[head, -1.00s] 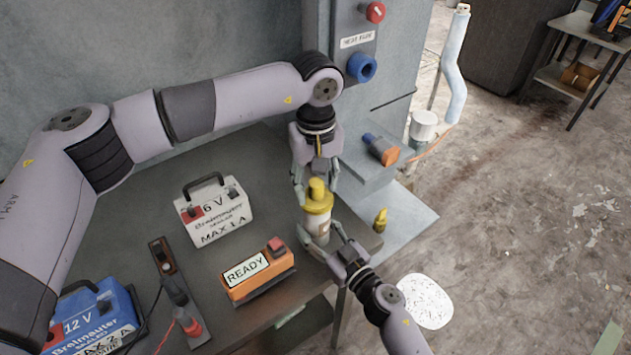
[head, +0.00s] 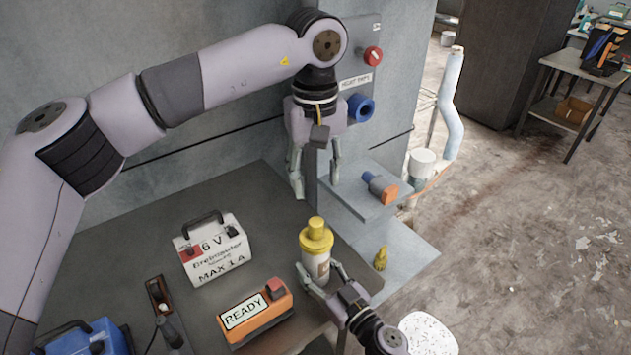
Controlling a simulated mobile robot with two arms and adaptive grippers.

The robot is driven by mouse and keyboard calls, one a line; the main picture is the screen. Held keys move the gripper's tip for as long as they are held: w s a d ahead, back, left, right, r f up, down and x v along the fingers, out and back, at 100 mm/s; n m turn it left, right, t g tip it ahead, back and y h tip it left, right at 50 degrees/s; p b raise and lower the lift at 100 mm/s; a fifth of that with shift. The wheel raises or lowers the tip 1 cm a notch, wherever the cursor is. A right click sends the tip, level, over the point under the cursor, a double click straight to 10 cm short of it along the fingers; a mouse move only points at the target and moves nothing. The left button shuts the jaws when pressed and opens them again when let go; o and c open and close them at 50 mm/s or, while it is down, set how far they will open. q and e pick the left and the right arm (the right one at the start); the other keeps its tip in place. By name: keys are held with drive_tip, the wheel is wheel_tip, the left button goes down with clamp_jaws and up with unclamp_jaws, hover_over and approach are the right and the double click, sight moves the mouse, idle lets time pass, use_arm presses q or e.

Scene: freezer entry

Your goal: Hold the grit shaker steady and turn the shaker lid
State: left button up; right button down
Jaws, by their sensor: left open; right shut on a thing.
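The grit shaker (head: 318,264) stands upright near the right edge of the dark table. It has a pale body with a label and a yellow lid (head: 316,236) with a raised knob on top. My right gripper (head: 318,280) is shut on the lower part of the shaker body, reaching in from the lower right. My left gripper (head: 315,188) is open and empty, pointing down. It hangs above and behind the lid, clear of it.
A white 6 V battery box (head: 210,252) and an orange READY box (head: 256,316) stand left of the shaker. A blue box (head: 85,340) is at the lower left. A grey shelf (head: 350,196) holds a blue and orange item (head: 381,187). A small yellow item (head: 381,258) lies on the lower ledge.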

drive_tip(key=c, duration=0.7)
unclamp_jaws()
drive_tip(key=shift+o, duration=0.3)
drive_tip(key=o, duration=0.4)
drive_tip(key=shift+s, duration=0.1)
drive_tip(key=shift+p+v, duration=0.7)
drive_tip(key=shift+v, duration=2.75)
